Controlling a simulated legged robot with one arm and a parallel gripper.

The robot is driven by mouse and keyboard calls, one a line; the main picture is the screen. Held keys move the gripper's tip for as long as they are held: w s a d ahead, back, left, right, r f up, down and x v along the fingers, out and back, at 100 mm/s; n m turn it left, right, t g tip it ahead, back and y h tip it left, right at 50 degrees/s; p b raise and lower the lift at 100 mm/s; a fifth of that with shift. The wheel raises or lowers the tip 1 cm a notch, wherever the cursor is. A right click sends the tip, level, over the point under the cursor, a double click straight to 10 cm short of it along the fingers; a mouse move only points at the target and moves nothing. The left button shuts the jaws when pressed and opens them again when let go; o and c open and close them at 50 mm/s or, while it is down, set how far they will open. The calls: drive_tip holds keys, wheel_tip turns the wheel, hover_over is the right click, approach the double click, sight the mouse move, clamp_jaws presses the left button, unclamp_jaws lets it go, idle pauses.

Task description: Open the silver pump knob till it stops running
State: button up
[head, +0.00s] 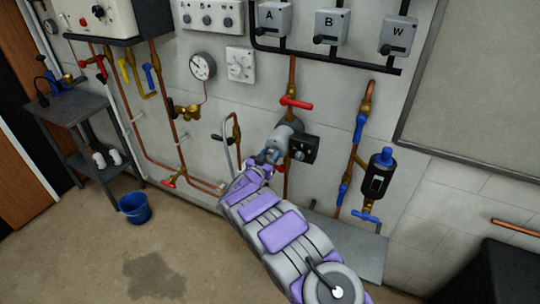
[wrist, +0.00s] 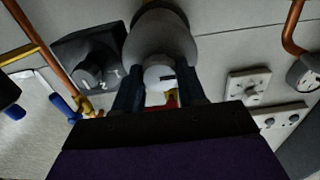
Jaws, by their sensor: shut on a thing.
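The pump (head: 288,134) is a grey body on the copper pipe at mid-wall, with a black control box (head: 303,149) on its right side. In the wrist view the silver pump knob (wrist: 158,73) is a pale round cap with a dark slot mark, on the front of the grey pump body (wrist: 160,38). My gripper (wrist: 157,92) has one dark finger on each side of the knob and is shut on it. In the head view my gripper (head: 268,157) is at the pump front, and my arm hides the knob there.
A red lever valve (head: 296,103) is above the pump. Blue-handled valves and a black filter (head: 378,175) are to the right. A blue bucket (head: 134,207) stands on the floor at left, near a dark wet patch (head: 155,275) and a grey cart (head: 75,115).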

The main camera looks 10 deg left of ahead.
drive_tip(key=shift+a, duration=0.1)
drive_tip(key=shift+c, duration=1.2)
